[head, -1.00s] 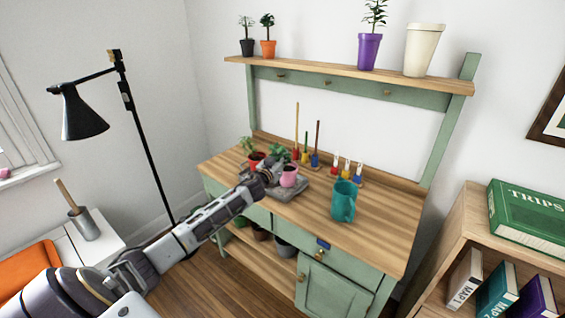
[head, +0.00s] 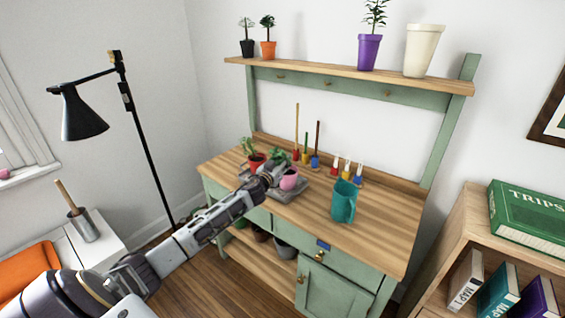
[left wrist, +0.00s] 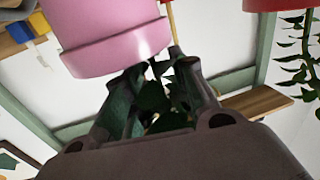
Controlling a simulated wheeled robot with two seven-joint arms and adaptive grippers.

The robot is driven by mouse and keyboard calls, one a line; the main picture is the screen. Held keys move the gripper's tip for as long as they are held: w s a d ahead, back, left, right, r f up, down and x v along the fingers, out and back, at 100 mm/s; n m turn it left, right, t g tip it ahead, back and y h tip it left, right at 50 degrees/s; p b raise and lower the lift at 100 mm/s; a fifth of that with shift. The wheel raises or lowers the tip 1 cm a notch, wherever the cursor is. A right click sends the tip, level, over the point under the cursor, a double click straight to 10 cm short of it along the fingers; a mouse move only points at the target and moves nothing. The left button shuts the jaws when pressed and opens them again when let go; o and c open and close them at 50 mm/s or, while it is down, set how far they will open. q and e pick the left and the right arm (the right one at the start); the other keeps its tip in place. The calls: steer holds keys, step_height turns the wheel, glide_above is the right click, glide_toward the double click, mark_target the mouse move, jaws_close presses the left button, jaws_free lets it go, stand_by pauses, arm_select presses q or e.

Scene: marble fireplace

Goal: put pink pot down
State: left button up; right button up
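The pink pot (head: 289,182) is upright on the grey tray (head: 291,197) on the potting bench. In the left wrist view the pot (left wrist: 110,35) fills the upper left, with its rim close to the fingertips. My left gripper (head: 273,174) is just left of the pot in the head view. Its fingers (left wrist: 157,62) look apart, with dark green leaves showing in the gap and no pot between them. Whether a fingertip touches the rim cannot be told. My right gripper is not in view.
A red pot with a plant (head: 257,161) stands left of the gripper, and a green plant (head: 278,155) is close behind it. A teal jug (head: 343,202) stands to the right. Coloured peg stands (head: 315,161) are at the back. The bench's right front (head: 375,236) is clear.

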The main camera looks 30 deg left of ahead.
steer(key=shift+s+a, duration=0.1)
